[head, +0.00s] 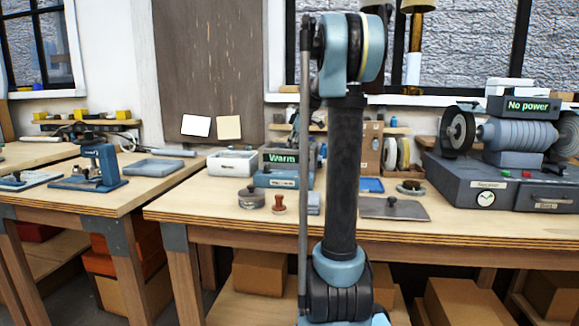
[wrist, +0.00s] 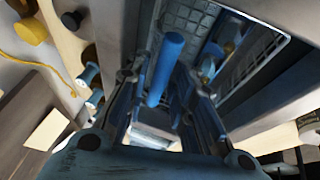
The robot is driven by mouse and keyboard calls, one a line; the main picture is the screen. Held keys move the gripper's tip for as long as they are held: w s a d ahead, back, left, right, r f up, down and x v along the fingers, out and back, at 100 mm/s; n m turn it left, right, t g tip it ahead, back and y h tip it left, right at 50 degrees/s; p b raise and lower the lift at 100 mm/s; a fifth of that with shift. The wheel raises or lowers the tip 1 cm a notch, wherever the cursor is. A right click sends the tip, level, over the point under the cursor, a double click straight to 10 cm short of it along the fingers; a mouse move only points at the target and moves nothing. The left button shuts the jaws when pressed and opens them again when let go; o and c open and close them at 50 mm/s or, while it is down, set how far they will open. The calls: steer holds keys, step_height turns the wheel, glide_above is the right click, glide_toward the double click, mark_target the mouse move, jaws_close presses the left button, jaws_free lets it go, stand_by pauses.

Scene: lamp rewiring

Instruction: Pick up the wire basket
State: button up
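In the wrist view, grey wire mesh of what looks like the wire basket (wrist: 186,18) shows at the top, beyond my fingers. A blue round bar (wrist: 163,68), which looks like its handle, lies between the fingers of my gripper (wrist: 160,78). The fingers stand apart, one on each side of the bar, with a gap visible; I cannot tell whether either touches it. In the head view my arm stands upright in the middle, and I make out neither the basket nor my gripper there.
The workbench (head: 240,222) holds a box reading "Warm" (head: 288,157), a white tray (head: 232,163), a dark flat plate (head: 394,208) and a grinder-like machine reading "No power" (head: 515,135). A second bench at left bears a blue press (head: 95,168) and a blue tray (head: 153,168).

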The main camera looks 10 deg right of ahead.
jaws_close()
steer(key=shift+r, duration=0.15)
